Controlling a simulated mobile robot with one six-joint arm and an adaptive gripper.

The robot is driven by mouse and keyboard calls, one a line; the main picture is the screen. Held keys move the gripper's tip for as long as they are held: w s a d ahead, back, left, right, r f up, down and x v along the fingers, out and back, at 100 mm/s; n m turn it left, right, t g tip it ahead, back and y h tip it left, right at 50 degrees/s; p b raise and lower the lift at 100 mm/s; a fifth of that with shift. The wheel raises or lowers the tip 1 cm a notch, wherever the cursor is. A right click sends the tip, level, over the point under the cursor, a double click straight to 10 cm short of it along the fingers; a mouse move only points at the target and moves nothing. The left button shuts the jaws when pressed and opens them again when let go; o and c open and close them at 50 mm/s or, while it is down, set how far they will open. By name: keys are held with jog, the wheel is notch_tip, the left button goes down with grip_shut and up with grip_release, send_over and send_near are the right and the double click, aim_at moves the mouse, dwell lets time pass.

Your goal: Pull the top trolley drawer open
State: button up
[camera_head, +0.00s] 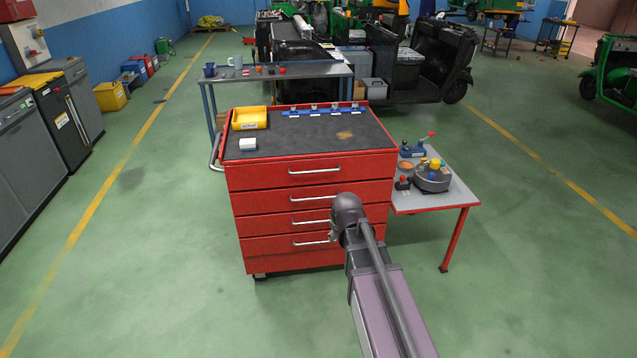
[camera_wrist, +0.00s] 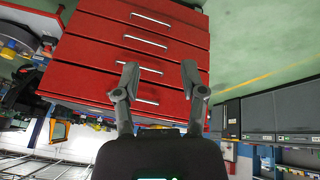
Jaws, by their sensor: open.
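The red trolley's top drawer (camera_head: 262,178) is shut, flush with the drawers below it. Its silver bar handle (camera_head: 314,171) runs across the front. The wrist view is upside down, so the top drawer (camera_wrist: 80,85) is the lowest one there, its handle (camera_wrist: 146,100) partly behind my gripper. My gripper (camera_wrist: 159,72) is open and empty, its two fingers apart in front of the drawer fronts. Nothing is between the fingertips, and I cannot tell the exact gap to the trolley. In the head view my arm hides most of the gripper and the trolley's lower right.
A side table (camera_head: 456,197) with tools stands at right. Green floor in front of the trolley is clear.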

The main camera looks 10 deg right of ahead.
jog(key=w+f+n+t+b, duration=0.3)
jog(key=w+f+b, duration=0.1)
jog(key=w+b, duration=0.4)
jog(key=w+f+n+t+b, duration=0.3)
jog(key=w+f+b, duration=0.15)
jog(key=w, duration=0.55)
jog(key=n+t+b, duration=0.8)
jog(key=t+b, duration=0.1)
jog(key=b, duration=0.9)
send_near(318, 171)
jog(key=s, duration=0.1)
jog(key=s+f, duration=0.1)
jog(key=s, duration=0.1)
jog(key=shift+s+f, duration=0.1)
jog(key=shift+f, duration=0.1)
jog(key=w+r+p, duration=0.1)
jog(key=w, duration=0.3)
jog(key=w+p, duration=0.1)
jog(key=w, duration=0.4)
jog(key=w+r+p, duration=0.1)
jog(key=w, duration=0.3)
jog(key=shift+w+r, duration=0.3)
